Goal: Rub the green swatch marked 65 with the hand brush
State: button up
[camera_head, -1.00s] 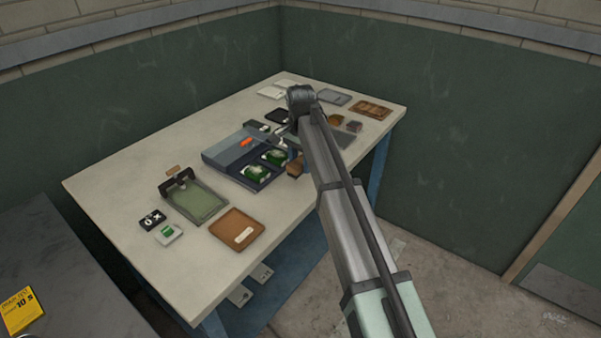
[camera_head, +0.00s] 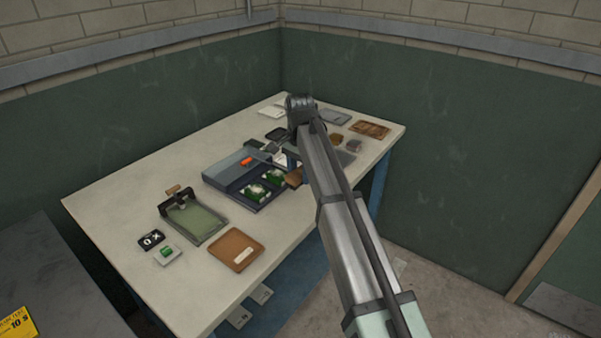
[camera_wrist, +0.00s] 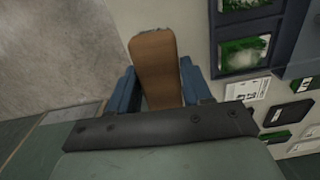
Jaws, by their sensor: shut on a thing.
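My gripper (camera_wrist: 160,84) is shut on the hand brush (camera_wrist: 155,62), a brown wooden block with rounded edges held between two blue fingers. In the head view my gripper (camera_head: 293,163) is partly hidden by my arm, and the brush (camera_head: 294,179) shows beside the right edge of a dark tray. Two green swatches, a near one (camera_head: 254,191) and a far one (camera_head: 274,177), lie in the tray's compartments with whitish patches on them. In the wrist view one swatch (camera_wrist: 244,53) is right of the brush, apart from it. I cannot read a 65 on any swatch.
A green-bottomed clipboard-like tray (camera_head: 198,224), a brown board (camera_head: 237,250), a black marked tile (camera_head: 151,239) and a small green-topped block (camera_head: 167,254) lie nearer. Small labelled cards lie beyond the tray. The table's front-left corner is clear.

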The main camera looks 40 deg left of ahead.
send_near(252, 193)
jog(key=w+r, duration=0.2)
jog(key=w, duration=0.3)
jog(key=shift+w+a+f, duration=0.1)
jog(key=shift+a+f, duration=0.1)
jog(key=shift+f, duration=1.25)
jog(key=shift+a+f, duration=0.15)
jog(key=shift+f, duration=1.25)
jog(key=shift+s+f, duration=0.4)
jog(key=shift+f, duration=0.2)
jog(key=shift+s+f, duration=0.35)
jog(key=shift+f, duration=0.25)
jog(key=shift+s, duration=2.25)
jog(key=shift+s+d, duration=0.15)
jog(key=shift+s, duration=0.05)
jog(key=shift+w+d, duration=0.2)
jog(key=shift+w, duration=3.05)
jog(key=shift+s+d, duration=0.1)
jog(key=shift+d, duration=0.4)
jog(key=shift+s, duration=2.95)
jog(key=shift+s+r, duration=0.1)
jog(key=shift+s, duration=0.1)
jog(key=shift+w+r, duration=0.1)
jog(key=shift+r, duration=0.8)
notch_tip(252, 193, up, 6)
